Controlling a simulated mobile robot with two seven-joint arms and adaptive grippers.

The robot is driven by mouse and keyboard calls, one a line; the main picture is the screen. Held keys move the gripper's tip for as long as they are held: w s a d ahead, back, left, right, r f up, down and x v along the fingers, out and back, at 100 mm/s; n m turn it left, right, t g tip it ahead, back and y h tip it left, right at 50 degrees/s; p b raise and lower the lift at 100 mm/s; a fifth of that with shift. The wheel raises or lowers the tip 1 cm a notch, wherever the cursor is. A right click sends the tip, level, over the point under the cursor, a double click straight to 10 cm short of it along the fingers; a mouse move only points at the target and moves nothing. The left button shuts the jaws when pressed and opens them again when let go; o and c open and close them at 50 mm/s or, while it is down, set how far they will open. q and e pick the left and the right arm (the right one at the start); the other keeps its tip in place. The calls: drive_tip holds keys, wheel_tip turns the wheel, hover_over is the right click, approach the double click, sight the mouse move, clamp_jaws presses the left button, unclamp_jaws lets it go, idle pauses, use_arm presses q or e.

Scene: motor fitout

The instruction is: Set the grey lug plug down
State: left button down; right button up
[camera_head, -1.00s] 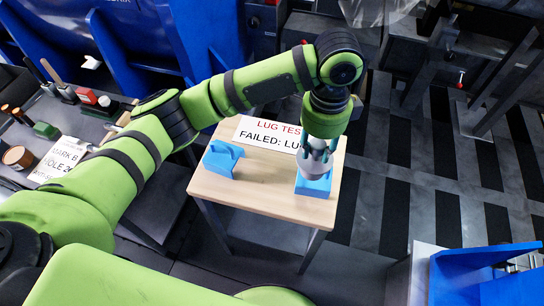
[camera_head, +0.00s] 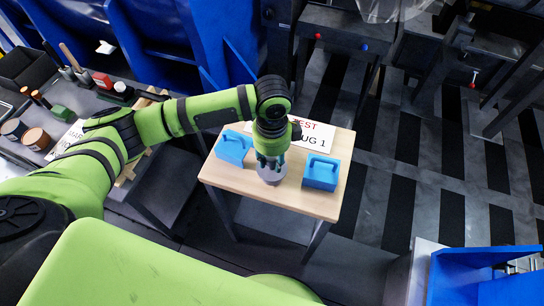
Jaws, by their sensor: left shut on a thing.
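The grey lug plug (camera_head: 271,178) is a round grey piece below my left gripper (camera_head: 271,162). The gripper points down and is shut on the plug, hiding its top. The plug is over the small wooden table (camera_head: 268,191), between two blue blocks; whether its underside touches the tabletop I cannot tell. One blue block (camera_head: 232,149) stands to its left and the other blue block (camera_head: 321,173) to its right, both apart from it. My right gripper is not in view.
A white sign (camera_head: 317,136) with red and black print lies at the table's back, partly hidden by my arm. The front strip of tabletop is clear. A dark bench with jars and tools (camera_head: 64,112) stands at the left. A blue fixture (camera_head: 470,275) is at the lower right.

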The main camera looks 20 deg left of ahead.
use_arm(q)
drive_tip(key=shift+f, duration=0.15)
drive_tip(key=c, duration=0.9)
unclamp_jaws()
wheel_tip(320, 180, up, 12)
drive_tip(key=shift+b, duration=0.4)
